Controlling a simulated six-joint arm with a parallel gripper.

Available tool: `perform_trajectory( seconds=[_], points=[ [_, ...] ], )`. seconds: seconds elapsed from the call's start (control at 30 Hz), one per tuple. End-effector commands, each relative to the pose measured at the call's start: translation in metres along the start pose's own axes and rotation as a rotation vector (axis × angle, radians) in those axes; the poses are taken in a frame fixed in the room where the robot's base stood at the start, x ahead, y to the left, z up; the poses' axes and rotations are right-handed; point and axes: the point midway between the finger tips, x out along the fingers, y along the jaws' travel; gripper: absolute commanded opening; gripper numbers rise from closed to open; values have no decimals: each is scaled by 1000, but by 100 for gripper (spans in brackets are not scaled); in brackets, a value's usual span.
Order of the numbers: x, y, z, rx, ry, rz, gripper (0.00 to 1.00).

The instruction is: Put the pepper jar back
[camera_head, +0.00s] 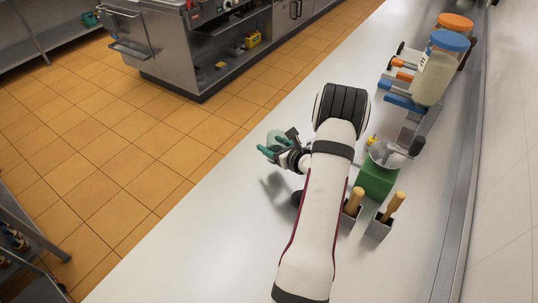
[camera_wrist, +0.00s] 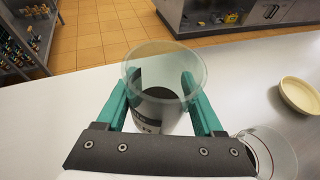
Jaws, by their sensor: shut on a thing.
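My gripper (camera_head: 268,152) is left of my forearm over the white counter. In the wrist view my gripper (camera_wrist: 160,105) has its green fingers on both sides of a clear jar with a dark lower part and pale lettering, which I take as the pepper jar (camera_wrist: 158,108). Its wide round rim faces the camera. In the head view the pepper jar (camera_head: 274,139) is small and partly hidden by the fingers. I cannot tell whether its base touches the counter.
At the back right stand a blue-lidded jar (camera_head: 440,72) and an orange-lidded jar (camera_head: 456,22). A green container (camera_head: 377,180) and wooden-handled tools (camera_head: 393,206) stand right of my arm. The wrist view shows a cream bowl (camera_wrist: 300,96) and a clear container (camera_wrist: 272,150). The counter's left part is bare.

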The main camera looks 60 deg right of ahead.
Motion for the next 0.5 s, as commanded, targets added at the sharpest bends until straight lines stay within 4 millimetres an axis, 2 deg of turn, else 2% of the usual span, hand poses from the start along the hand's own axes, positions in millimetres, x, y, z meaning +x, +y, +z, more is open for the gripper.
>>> perform_trajectory(
  seconds=[0.1,0.3,0.5],
  points=[
    [14,6,-6,0,1,0,0],
    [28,6,-38,0,0,0,0],
    [29,6,-39,-1,-1,-1,0]
  ],
)
